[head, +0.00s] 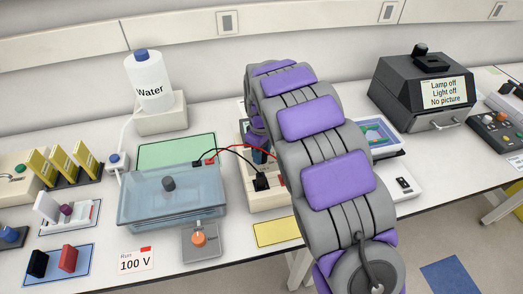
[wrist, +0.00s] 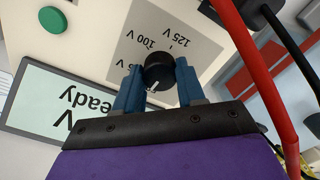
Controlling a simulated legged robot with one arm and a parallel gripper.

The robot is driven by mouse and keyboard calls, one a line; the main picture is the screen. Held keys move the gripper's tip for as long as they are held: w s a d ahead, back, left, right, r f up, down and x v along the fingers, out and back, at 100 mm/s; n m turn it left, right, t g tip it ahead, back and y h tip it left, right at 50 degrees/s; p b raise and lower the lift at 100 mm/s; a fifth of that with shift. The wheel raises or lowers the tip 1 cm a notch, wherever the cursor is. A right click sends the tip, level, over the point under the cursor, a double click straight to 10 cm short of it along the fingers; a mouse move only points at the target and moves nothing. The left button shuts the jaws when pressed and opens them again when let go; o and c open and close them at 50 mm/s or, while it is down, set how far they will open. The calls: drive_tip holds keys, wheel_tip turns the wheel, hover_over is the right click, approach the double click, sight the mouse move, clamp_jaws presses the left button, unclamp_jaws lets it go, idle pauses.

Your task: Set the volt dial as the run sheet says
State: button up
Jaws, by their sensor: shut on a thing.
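The run sheet (head: 136,262) is a white card at the front left that reads "Run 100 V". The volt dial (wrist: 158,72) is a black knob with a white mark (wrist: 153,88), on a grey scale plate (wrist: 150,40). Upside-down labels "100 V" and "125 V" show beyond it, and one ending in "5 V" is partly covered. I cannot tell which label the mark points to. My gripper (wrist: 157,88) has its blue fingers shut on either side of the dial. The display (wrist: 60,105) shows "V" and "eady"; its number is out of view. In the head view my arm hides the dial.
The power supply (head: 262,200) stands partly behind my arm. Red (wrist: 262,75) and black leads pass close at the gripper's right, running to the blue tank (head: 150,205). A green button (wrist: 53,19) sits on the panel. An orange knob unit (head: 199,240) stands in front.

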drive_tip(key=m+p, duration=0.4)
drive_tip(key=m, duration=0.1)
drive_tip(key=shift+r, duration=0.15)
drive_tip(key=m+p, duration=0.3)
drive_tip(key=m, duration=0.3)
drive_tip(key=shift+m+p, duration=0.3)
drive_tip(key=shift+p, duration=0.05)
drive_tip(key=m+p, duration=0.2)
drive_tip(key=m, duration=0.3)
drive_tip(key=shift+w, duration=0.1)
drive_tip(key=m+p, duration=0.1)
drive_tip(key=m, duration=0.4)
drive_tip(key=shift+m, duration=0.4)
drive_tip(key=o, duration=1)
drive_tip(key=shift+a, duration=0.15)
drive_tip(key=shift+o, duration=0.2)
